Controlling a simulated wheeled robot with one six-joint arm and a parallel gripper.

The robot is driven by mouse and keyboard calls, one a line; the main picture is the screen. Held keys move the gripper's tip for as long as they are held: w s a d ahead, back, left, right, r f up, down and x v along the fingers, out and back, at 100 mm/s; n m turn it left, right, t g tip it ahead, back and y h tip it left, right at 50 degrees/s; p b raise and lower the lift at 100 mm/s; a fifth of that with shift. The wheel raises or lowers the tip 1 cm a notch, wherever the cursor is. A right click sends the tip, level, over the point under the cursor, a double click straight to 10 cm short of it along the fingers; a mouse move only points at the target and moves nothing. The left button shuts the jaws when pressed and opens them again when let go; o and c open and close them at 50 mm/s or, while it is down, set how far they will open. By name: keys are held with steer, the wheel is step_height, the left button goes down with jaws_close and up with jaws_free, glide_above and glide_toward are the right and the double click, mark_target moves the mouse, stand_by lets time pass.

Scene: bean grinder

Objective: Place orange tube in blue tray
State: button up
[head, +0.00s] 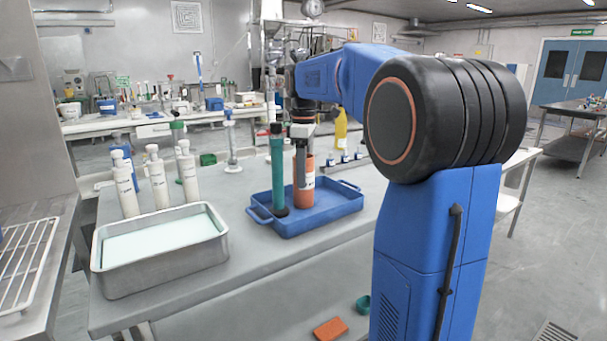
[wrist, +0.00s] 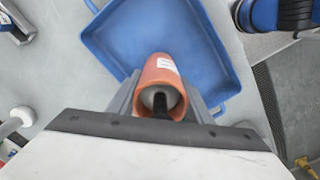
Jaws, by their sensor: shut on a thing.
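The orange tube (head: 304,185) stands upright at the blue tray (head: 345,209) in the head view, with a white label on its side. My gripper (head: 301,160) is above it, pointing down, with its fingers shut on the tube. In the wrist view the orange tube (wrist: 162,80) sits between my gripper's fingers (wrist: 160,100), over the blue tray (wrist: 150,35). I cannot tell whether the tube's bottom touches the tray floor. A teal tube (head: 277,165) with a dark base stands at the tray's left part.
A metal pan (head: 160,268) with pale liquid stands left of the tray. Several white bottles (head: 157,178) stand behind the pan. A yellow bottle (head: 341,132) is behind the tray. The tray's right part is clear. An orange block (head: 330,328) lies low in front.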

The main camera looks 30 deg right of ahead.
steer(key=shift+f, duration=0.15)
steer(key=o, duration=1.1)
step_height(320, 180, up, 12)
steer(key=shift+r, duration=0.1)
steer(key=shift+s, duration=0.1)
stand_by(0.4)
